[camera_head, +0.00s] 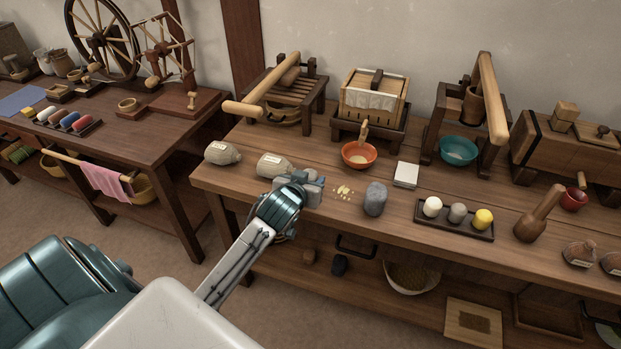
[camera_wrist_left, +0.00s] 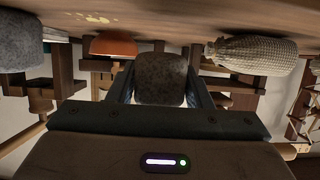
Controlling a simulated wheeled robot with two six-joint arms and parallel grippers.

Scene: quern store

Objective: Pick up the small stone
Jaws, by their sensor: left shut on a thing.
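A small dark grey speckled stone (camera_wrist_left: 162,78) sits between the two fingers of my left gripper (camera_wrist_left: 160,90) in the left wrist view. The fingers are shut on its sides. In the head view my left gripper (camera_head: 308,190) is over the front of the wooden table and largely hides the stone. My right gripper is not in view.
On the table (camera_head: 335,228), a tied sack (camera_head: 273,165) is close behind the gripper, with another sack (camera_head: 222,153) to its left. Yellow crumbs (camera_head: 344,192) lie right of the gripper. An orange bowl (camera_head: 359,155) and a tray of balls (camera_head: 453,231) stand further right.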

